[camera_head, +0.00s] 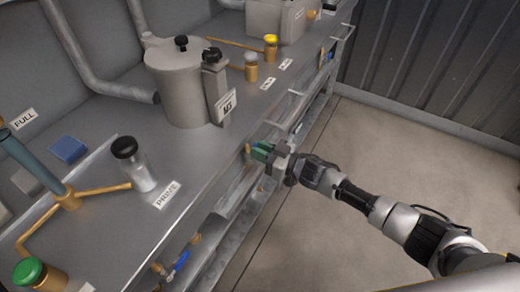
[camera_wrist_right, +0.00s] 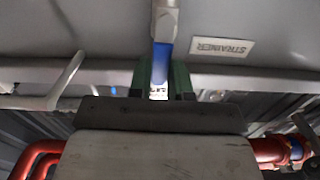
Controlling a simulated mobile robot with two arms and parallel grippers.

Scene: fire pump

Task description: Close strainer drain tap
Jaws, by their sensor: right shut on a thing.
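My right gripper (camera_head: 259,150) reaches in from the right in the head view, at the front edge of the bench. In the right wrist view its two green fingers (camera_wrist_right: 162,82) are on either side of the blue lever (camera_wrist_right: 162,58) of a tap and shut on it. The lever hangs from a grey metal stem (camera_wrist_right: 165,20). A label reading STRAINER (camera_wrist_right: 222,47) is just right of the lever. In the head view the gripper hides most of this tap. My left gripper is not in view.
A grey canister (camera_head: 178,85) stands on the bench behind the gripper. Another blue-handled tap (camera_head: 181,262) is lower on the bench front. A metal rail (camera_head: 232,200) runs along the front. Red pipes (camera_wrist_right: 40,155) show below in the wrist view. The floor (camera_head: 390,150) at right is open.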

